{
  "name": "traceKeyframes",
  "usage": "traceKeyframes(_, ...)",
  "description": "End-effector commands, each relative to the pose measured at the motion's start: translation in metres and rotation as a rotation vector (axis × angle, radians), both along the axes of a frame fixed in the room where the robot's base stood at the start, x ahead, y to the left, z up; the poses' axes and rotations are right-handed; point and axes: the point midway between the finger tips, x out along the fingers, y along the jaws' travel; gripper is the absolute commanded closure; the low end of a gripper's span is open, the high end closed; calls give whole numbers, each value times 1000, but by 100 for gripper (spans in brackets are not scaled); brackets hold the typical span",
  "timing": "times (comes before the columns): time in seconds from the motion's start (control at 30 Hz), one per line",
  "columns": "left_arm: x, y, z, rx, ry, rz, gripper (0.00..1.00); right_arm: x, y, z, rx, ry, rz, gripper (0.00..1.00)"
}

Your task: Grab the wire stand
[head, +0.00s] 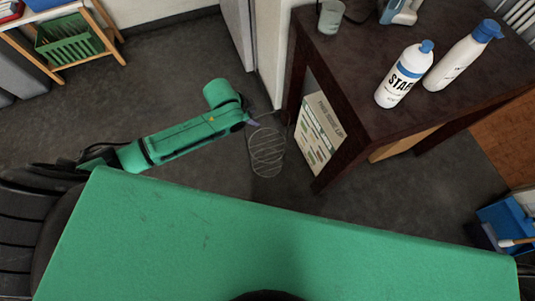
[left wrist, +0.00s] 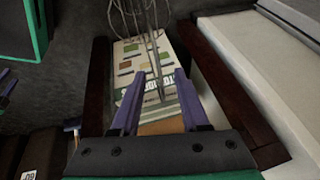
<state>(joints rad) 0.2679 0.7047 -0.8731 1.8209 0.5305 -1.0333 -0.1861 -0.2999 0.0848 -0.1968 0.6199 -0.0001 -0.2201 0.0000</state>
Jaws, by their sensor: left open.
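The wire stand (head: 267,158), a thin round frame of pale wires, is on the dark floor left of the dark table in the head view. My left gripper (head: 253,122) is at its upper left end, and the exact gap cannot be told there. In the left wrist view the wire stand (left wrist: 140,14) shows at the top, partly cut off, with thin rods running down toward the space between the purple fingers. My left gripper (left wrist: 157,75) is open. My right gripper is in neither view.
The dark table (head: 350,100) carries a STAR bottle (head: 400,82), a second white bottle (head: 458,60) and a glass cup (head: 331,16). A printed box (head: 319,133) leans against its side. Open floor lies to the left. A blue bin (head: 505,222) is at the right.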

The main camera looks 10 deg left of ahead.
Motion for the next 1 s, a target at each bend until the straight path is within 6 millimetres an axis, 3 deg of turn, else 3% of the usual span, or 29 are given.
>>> traceKeyframes(0.03,3,-3,-13,-2,1,0,55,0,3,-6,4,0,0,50)
traceKeyframes(0.13,9,-6,-26,-1,0,1,55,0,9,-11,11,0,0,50)
traceKeyframes(0.37,10,-7,-28,0,-1,0,55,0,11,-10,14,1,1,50)
traceKeyframes(0.5,10,-7,-27,0,-1,0,100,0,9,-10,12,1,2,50)
traceKeyframes(1.0,10,-7,-27,0,-1,0,100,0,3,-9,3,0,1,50)
